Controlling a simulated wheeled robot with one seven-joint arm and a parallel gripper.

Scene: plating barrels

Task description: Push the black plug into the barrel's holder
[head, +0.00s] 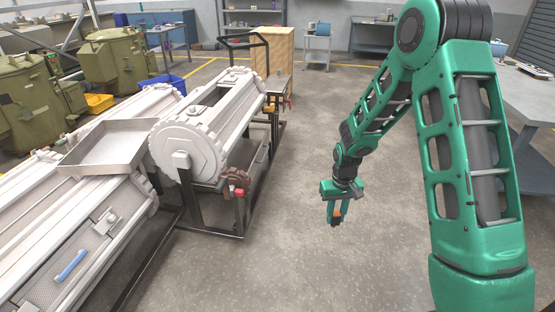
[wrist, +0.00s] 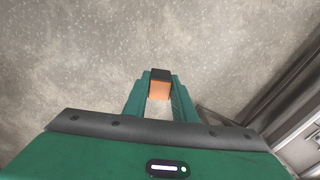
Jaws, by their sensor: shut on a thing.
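My gripper (head: 335,219) is shut on a small block with a black top and an orange lower part, which I take to be the black plug (wrist: 160,76). The plug sits between the fingertips in the wrist view; the head view shows only a bit of orange and dark there. The gripper hangs pointing down over open floor, right of the barrel and apart from it. The white ribbed barrel (head: 186,145) lies on a dark frame (head: 212,233). A dark brown curved fitting with a red part (head: 237,182) is at its near right end; I cannot tell whether this is the holder.
A grey metal tray (head: 108,147) rests across the white barrels at left. A blue-handled piece (head: 71,265) lies on the nearest one. Green tanks stand at back left. A wooden box (head: 280,50) stands behind the barrel. The floor (head: 300,180) between barrel and arm is clear.

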